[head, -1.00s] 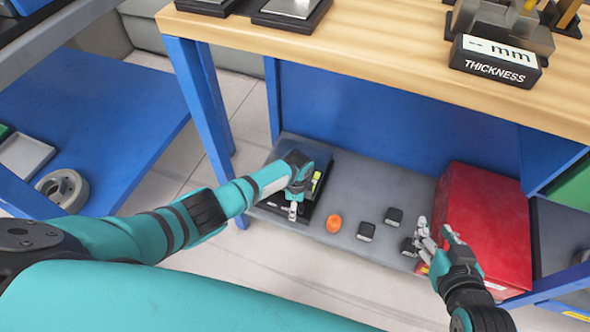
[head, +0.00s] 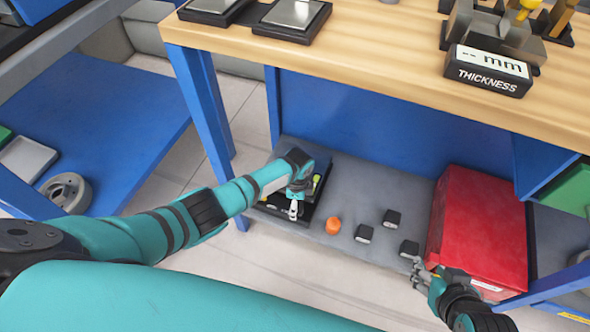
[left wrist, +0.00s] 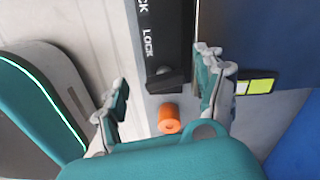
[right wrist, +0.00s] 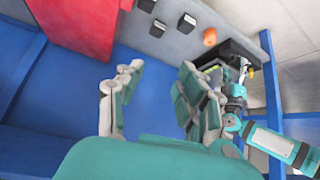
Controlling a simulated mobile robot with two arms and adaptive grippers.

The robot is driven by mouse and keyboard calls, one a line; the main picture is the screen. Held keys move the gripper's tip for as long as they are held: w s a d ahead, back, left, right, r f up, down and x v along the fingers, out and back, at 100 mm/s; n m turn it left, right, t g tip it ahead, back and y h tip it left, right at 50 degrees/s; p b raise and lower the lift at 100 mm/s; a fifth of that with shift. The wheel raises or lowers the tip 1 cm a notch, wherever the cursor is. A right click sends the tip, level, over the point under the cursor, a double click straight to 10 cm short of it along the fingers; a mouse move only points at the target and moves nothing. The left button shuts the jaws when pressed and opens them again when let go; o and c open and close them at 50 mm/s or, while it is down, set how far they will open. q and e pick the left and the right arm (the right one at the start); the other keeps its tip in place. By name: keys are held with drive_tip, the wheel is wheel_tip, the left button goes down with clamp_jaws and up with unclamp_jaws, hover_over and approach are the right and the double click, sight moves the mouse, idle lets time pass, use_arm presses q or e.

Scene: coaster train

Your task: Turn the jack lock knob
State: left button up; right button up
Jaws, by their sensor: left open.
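The jack is a dark unit (head: 268,207) on the lower shelf, largely hidden behind my left gripper (head: 294,208). In the left wrist view its black face (left wrist: 174,35) carries white LOCK lettering, and a small black knob (left wrist: 164,81) sits just below that. My left gripper (left wrist: 162,88) is open, one finger on each side of the knob. The right-hand finger is close to it and the left-hand finger is farther away; contact cannot be told. My right gripper (head: 421,272) is open and empty, its fingers apart in the right wrist view (right wrist: 152,88).
An orange cylinder (head: 333,225) stands right of the jack. Black blocks lie farther right, one (head: 409,248) near my right gripper. A red box (head: 480,230) stands at the shelf's right. The wooden tabletop (head: 380,65) overhangs the shelf (head: 350,180).

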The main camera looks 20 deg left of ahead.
use_arm(q)
drive_tip(key=shift+s+a+r+p, duration=0.1)
drive_tip(key=shift+s+r+p, duration=0.05)
drive_tip(key=shift+r+p, duration=1.65)
drive_tip(key=shift+p, duration=0.05)
use_arm(e)
drive_tip(key=shift+s+d+g+h, duration=0.5)
drive_tip(key=shift+s+d+g, duration=0.6)
drive_tip(key=shift+s+g, duration=1.75)
drive_tip(key=shift+s+f+p, duration=0.95)
drive_tip(key=shift+f+p, duration=0.6)
drive_tip(key=shift+f, duration=3.85)
drive_tip(key=shift+s+f+p, duration=0.95)
drive_tip(key=shift+f+p, duration=0.6)
drive_tip(key=shift+f, duration=3.85)
use_arm(q)
wheel_tip(320, 180, up, 14)
drive_tip(key=p, duration=0.7)
drive_tip(key=shift+p, duration=0.3)
use_arm(e)
drive_tip(key=s+d+f, duration=0.1)
drive_tip(key=s+f, duration=0.1)
drive_tip(key=s, duration=0.3)
drive_tip(key=s+d+f, duration=0.1)
drive_tip(key=s+f, duration=0.1)
drive_tip(key=s, duration=0.3)
drive_tip(key=s+d+f+g, duration=0.1)
drive_tip(key=s+f, duration=0.2)
drive_tip(key=s, duration=0.3)
